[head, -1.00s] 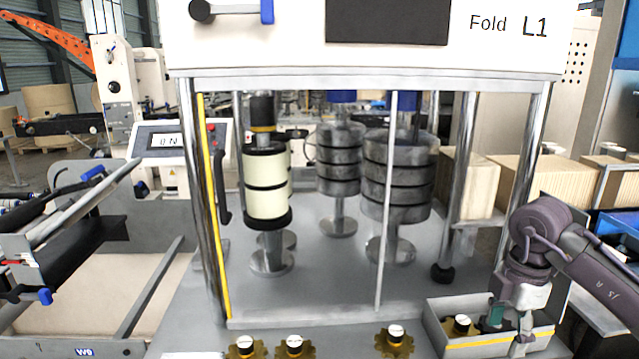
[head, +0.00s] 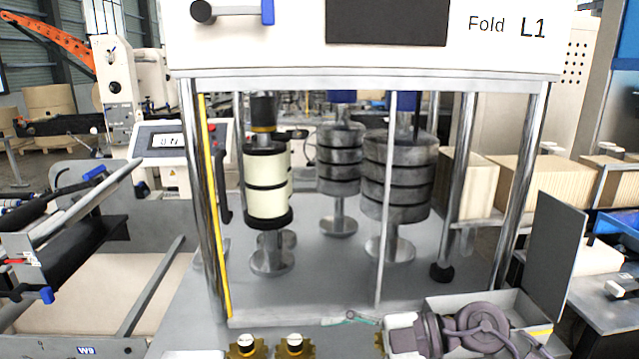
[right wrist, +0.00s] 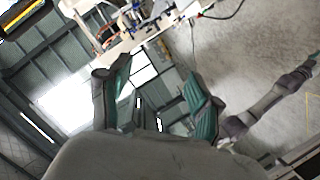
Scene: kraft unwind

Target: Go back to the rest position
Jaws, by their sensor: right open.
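My right gripper (head: 352,318) is low in the head view, in front of the machine's lower front edge, with the teal finger pads just showing. My right arm lies across the tray (head: 535,305) at the lower right and hides much of it. In the right wrist view the two teal-padded fingers of the right gripper (right wrist: 160,80) are spread apart with nothing between them. My left gripper is not in view.
Two brass gear-shaped parts with white-topped knobs, one on the left (head: 246,347) and one on the right (head: 295,347), stand at the front edge. A third (head: 378,343) is mostly hidden. A machine frame (head: 210,200) with cream rolls (head: 267,185) and grey rolls (head: 398,175) stands behind.

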